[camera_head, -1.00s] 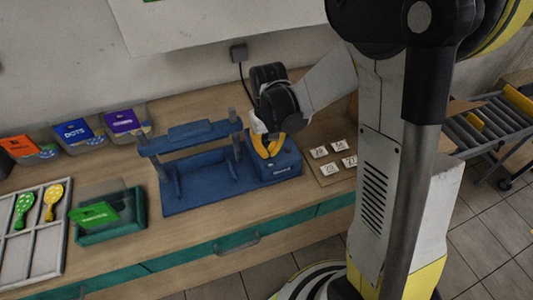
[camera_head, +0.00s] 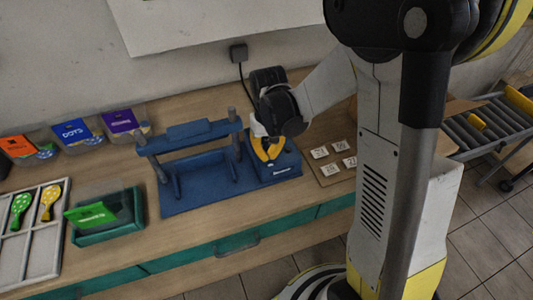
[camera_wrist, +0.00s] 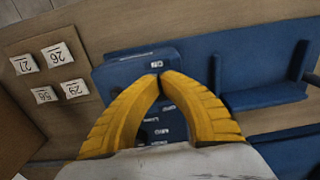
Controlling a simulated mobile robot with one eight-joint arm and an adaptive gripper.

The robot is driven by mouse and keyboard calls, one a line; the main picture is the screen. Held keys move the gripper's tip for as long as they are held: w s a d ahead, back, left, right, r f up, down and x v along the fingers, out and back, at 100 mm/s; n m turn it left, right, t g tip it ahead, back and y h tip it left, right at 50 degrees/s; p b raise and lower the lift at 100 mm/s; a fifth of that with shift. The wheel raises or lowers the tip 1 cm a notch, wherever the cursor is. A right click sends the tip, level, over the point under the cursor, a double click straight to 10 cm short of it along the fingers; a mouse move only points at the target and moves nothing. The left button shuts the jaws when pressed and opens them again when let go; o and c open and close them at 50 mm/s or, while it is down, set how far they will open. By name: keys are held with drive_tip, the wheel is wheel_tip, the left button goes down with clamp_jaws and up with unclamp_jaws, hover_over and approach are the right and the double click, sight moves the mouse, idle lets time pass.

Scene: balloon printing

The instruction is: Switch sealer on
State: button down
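The sealer (camera_head: 200,186) is a blue machine with a raised crossbar frame on the wooden worktop. A blue control box (camera_head: 284,174) sits at its right end. My gripper (camera_head: 270,157) is over this box, with its yellow fingers pointing down at it. In the wrist view, the tips of my gripper (camera_wrist: 161,77) meet or nearly meet, with nothing seen between them, in front of the control box (camera_wrist: 124,72). Small white-marked labels or switches (camera_wrist: 154,118) show on the box between the fingers. Whether the tips touch the box, and the switch's state, I cannot tell.
White numbered cards (camera_head: 333,160) lie right of the sealer. To its left are a green tray (camera_head: 107,228) with a green packet, a sectioned rack (camera_head: 34,238) with paddles, and several bins with coloured packets (camera_head: 72,132). A power cable (camera_head: 242,80) runs to the wall socket.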

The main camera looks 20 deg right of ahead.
drive_tip(key=shift+r+p, duration=2.5)
drive_tip(key=shift+r, duration=1)
drive_tip(key=s+r+t+b, duration=0.3)
drive_tip(key=s+b, duration=0.1)
drive_tip(key=s, duration=0.2)
drive_tip(key=s+r+t+b, duration=0.3)
drive_tip(key=s+t+b, duration=0.1)
drive_tip(key=s+b, duration=0.1)
drive_tip(key=shift+s, duration=0.9)
